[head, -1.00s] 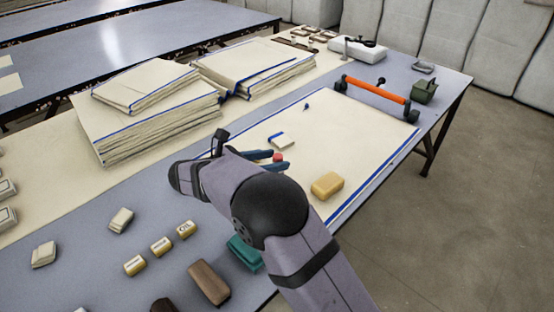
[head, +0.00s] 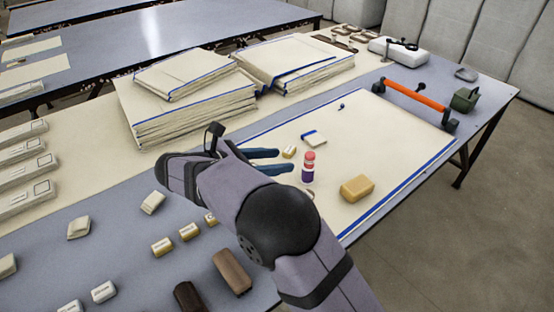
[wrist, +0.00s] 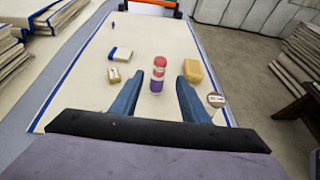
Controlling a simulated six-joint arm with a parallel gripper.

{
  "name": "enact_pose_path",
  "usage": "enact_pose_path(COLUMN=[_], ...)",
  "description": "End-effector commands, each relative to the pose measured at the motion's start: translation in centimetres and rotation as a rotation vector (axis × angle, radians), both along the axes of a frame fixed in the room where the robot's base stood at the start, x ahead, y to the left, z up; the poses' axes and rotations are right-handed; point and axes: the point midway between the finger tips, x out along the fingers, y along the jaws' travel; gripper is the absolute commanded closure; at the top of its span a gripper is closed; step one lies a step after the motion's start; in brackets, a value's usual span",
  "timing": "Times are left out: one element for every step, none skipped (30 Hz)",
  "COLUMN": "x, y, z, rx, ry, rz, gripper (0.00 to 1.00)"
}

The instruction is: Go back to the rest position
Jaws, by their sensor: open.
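My gripper (head: 278,159) is open and empty above the near part of a cream cloth with blue edges (head: 385,130). In the wrist view its two blue fingers (wrist: 156,98) stand apart, with a small red, white and purple bottle (wrist: 158,75) showing between them, farther off. In the head view this bottle (head: 308,168) stands upright on the cloth just past the fingers. I cannot tell any contact between them. My arm hides the near left part of the cloth.
On the cloth lie a yellow block (head: 357,188), a white and blue piece (head: 314,139) and a small yellow item (head: 289,152). An orange-handled bar (head: 415,95) sits at the far edge. Cloth stacks (head: 190,100) stand at left. Several small blocks and a brown block (head: 232,271) lie nearer.

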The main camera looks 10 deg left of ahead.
Motion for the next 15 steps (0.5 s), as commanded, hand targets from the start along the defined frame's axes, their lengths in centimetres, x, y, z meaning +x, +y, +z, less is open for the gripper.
enact_pose_path(x=[0.0,0.0,0.0,0.0,0.0,0.0,0.0,0.0,0.0,0.0,-0.1,-0.2,-0.4,-0.6,-1.1], y=[0.0,0.0,0.0,0.0,0.0,-0.1,-0.3,-0.6,-1.1,-1.7,-2.4,-3.6,-4.6,-5.7,-7.4], z=[0.0,0.0,0.0,0.0,0.0,0.0,0.1,0.2,0.4,0.5,0.7,0.9,1.1,1.3,1.5], rx=[0.0,0.0,0.0,0.0,0.0,0.001,0.006,0.014,0.029,0.044,0.065,0.097,0.128,0.164,0.217], ry=[0.0,0.0,0.0,0.0,0.0,0.0,0.002,0.004,0.008,0.01,0.013,0.02,0.023,0.027,0.032], rz=[0.0,0.0,0.0,0.0,0.0,-0.001,-0.007,-0.013,-0.026,-0.039,-0.059,-0.088,-0.118,-0.151,-0.203], gripper=[0.59,0.59,0.59,0.59,0.59,0.59,0.59,0.59,0.59,0.59,0.59,0.59,0.59,0.59,0.59])
